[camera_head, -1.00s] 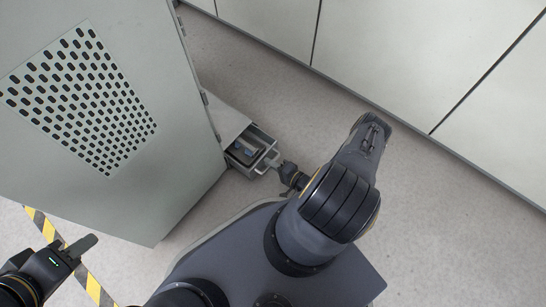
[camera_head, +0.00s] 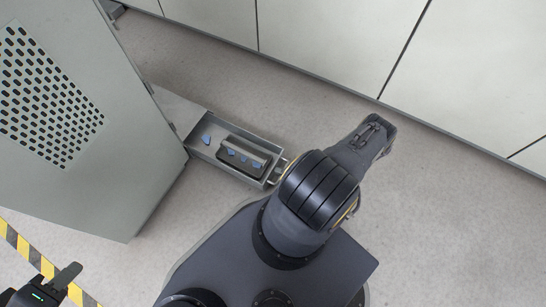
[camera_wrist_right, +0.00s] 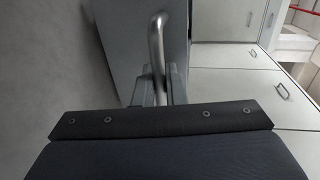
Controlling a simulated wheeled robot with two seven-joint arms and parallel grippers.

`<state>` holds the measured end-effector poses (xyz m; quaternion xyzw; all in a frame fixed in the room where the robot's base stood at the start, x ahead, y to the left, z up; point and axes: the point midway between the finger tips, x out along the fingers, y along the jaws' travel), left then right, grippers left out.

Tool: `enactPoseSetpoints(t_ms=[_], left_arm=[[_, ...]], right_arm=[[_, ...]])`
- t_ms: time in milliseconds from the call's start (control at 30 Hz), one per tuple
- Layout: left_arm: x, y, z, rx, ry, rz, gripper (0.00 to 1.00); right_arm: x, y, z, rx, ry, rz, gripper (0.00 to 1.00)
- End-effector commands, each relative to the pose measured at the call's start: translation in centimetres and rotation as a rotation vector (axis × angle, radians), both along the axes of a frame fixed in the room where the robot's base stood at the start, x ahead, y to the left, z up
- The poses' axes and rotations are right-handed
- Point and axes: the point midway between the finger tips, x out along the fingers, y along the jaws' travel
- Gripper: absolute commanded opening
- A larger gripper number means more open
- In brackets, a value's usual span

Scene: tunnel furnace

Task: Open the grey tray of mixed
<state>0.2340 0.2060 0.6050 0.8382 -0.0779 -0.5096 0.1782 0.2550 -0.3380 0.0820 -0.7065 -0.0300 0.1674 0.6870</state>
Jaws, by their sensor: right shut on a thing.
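The grey tray (camera_head: 222,128) is pulled out of the cabinet's side and stands far out over the floor in the head view. It holds a dark box (camera_head: 240,152) with several blue pieces and one loose blue piece (camera_head: 207,140) beside it. A metal handle (camera_head: 279,169) is on its outer end. In the right wrist view my right gripper (camera_wrist_right: 158,86) is shut on this handle (camera_wrist_right: 156,40); in the head view my arm hides this gripper. My left gripper (camera_head: 64,278) is at the lower left, away from the tray; its finger opening cannot be made out.
A tall grey cabinet (camera_head: 110,160) with a perforated panel stands at the left. Pale wall cabinets (camera_head: 330,40) line the back. Yellow-black tape (camera_head: 25,250) marks the floor at lower left. The floor (camera_head: 250,85) between tray and wall cabinets is clear.

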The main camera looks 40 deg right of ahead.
Motion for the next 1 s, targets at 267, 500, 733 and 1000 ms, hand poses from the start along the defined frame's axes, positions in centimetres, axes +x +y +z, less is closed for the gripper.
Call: enactPoseSetpoints(t_ms=[267, 500, 733, 1000], left_arm=[[0.0, 0.0, 0.0, 0.000, 0.000, 0.000, 0.36], [0.0, 0.0, 0.0, 0.000, 0.000, 0.000, 0.36], [0.0, 0.0, 0.0, 0.000, 0.000, 0.000, 0.36], [0.0, 0.0, 0.3, 0.000, 0.000, 0.000, 0.36]], right_arm=[[-1.3, -0.4, 0.0, 0.001, 0.000, 0.001, 0.00], [-1.3, -0.4, 0.0, 0.000, 0.000, 0.001, 0.00], [-1.3, -0.4, 0.0, 0.000, 0.000, 0.001, 0.16], [-2.0, -0.6, 0.2, -0.001, 0.001, -0.001, 0.16]])
